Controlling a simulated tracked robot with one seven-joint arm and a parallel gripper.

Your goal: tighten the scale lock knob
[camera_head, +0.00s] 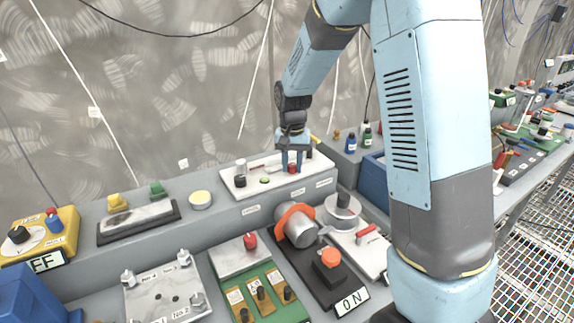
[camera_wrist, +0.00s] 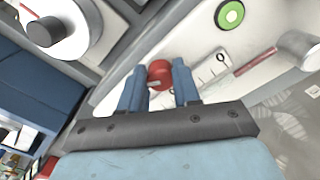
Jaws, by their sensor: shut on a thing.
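The scale lock knob is a small red knob (camera_wrist: 160,72) on a pale panel (camera_wrist: 125,95), beside a white marked scale strip (camera_wrist: 213,70). My gripper (camera_wrist: 159,88) points down at the panel, with one blue finger on each side of the red knob, shut on it. In the head view my gripper (camera_head: 291,166) is over the right part of the pale panel (camera_head: 240,188) on the back ledge, and the red knob (camera_head: 292,169) shows between the fingertips. The fingers hide part of the knob, and its turn angle cannot be told.
A green round button (camera_wrist: 230,14) and a grey-white cylinder with a red rod (camera_wrist: 298,48) are on the same panel. In the head view, an orange-ringed grey cylinder (camera_head: 297,223) stands in front, and small bottles (camera_head: 367,134) stand to the right.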

